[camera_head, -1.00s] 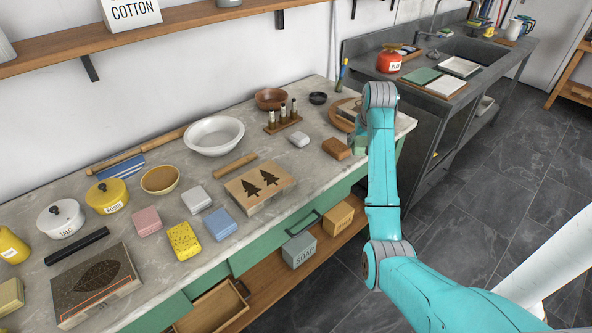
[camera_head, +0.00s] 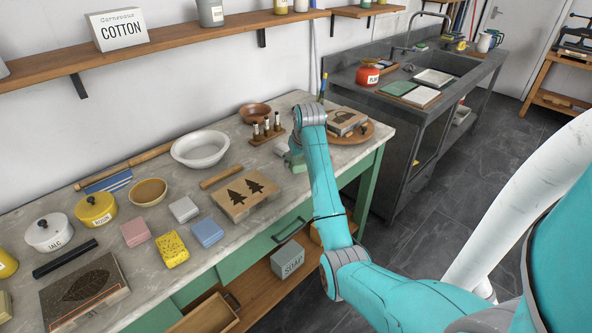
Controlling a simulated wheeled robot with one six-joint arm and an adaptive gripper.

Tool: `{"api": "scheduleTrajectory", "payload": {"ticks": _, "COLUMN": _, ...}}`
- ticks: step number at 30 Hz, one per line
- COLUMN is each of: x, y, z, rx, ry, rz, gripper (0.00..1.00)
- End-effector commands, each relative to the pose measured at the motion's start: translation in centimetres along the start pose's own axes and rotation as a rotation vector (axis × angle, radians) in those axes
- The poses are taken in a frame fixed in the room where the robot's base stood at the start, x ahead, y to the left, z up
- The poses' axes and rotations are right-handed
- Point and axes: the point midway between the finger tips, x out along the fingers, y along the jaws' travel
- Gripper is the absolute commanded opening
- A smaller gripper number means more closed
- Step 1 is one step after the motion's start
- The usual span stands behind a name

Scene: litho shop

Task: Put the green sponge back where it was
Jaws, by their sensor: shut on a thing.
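My gripper (camera_head: 298,150) is at the end of my turquoise arm, over the right part of the marble worktop (camera_head: 125,205). It is mostly hidden behind my own wrist. A grey-green block, which looks like the green sponge (camera_head: 297,162), shows just left of my wrist, low over the worktop. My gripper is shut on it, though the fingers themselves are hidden. I cannot tell whether the sponge touches the worktop.
A pale grey block (camera_head: 281,148) lies close left of the sponge. A bottle rack (camera_head: 262,138) stands behind. A round wooden board (camera_head: 358,137) is to the right. Pink (camera_head: 135,232), yellow (camera_head: 172,249) and blue (camera_head: 208,232) sponges lie left, beyond a tree-printed block (camera_head: 244,199).

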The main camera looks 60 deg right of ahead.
Motion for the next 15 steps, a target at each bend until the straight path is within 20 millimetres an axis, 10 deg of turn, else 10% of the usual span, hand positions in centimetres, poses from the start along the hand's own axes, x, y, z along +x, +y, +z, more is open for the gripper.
{"api": "scheduleTrajectory", "payload": {"ticks": 15, "x": 3.5, "y": 0.0, "z": 1.5, "rx": 0.000, "ry": -0.001, "rz": 0.000, "gripper": 0.31}}
